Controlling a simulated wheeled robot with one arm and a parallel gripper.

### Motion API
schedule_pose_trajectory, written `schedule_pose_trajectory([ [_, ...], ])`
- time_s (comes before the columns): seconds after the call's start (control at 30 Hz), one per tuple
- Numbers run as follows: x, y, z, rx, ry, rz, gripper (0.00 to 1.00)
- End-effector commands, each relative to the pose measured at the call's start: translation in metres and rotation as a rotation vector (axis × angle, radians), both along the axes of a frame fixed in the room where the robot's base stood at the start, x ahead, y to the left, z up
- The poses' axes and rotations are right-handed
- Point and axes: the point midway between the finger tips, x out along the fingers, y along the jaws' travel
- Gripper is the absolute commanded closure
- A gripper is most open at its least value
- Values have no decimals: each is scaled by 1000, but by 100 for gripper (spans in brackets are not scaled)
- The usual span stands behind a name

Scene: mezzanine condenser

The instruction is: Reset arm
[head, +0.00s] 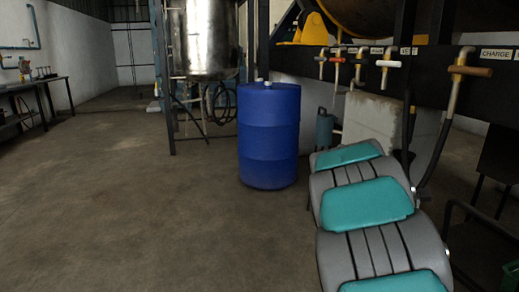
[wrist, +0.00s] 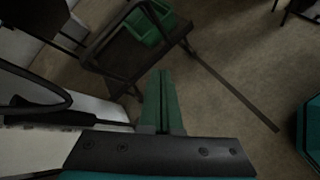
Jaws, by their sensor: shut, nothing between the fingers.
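My gripper (wrist: 160,78) shows in the wrist view, its two green fingers side by side and touching, with nothing held between them. It points toward a dark stand or chair and the floor. In the head view my grey and teal arm reaches along the right side; the gripper itself is out of that picture.
A blue drum (head: 269,135) stands left of my arm, before a steel tank (head: 209,40). A black beam (head: 480,85) with several valve handles crosses the right. A workbench (head: 35,88) stands far left. A green bin (wrist: 150,27) sits on the dark stand (wrist: 118,55). The left-centre floor is clear.

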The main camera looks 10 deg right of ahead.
Motion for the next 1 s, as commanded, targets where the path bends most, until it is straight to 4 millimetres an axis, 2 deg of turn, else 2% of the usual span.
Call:
schedule_pose_trajectory([
  [0.03,-15,19,-2,38,-49,-38,100],
  [0.1,-35,43,-6,93,-117,-94,100],
  [0.27,-79,105,-23,232,-244,-228,100],
  [0.4,-116,163,-40,364,-335,-340,100],
  [0.7,-201,293,-74,645,-413,-573,100],
  [0.8,-226,329,-81,718,-410,-635,100],
  [0.9,-246,355,-86,769,-399,-681,100],
  [1.0,-259,370,-89,799,-388,-710,100],
])
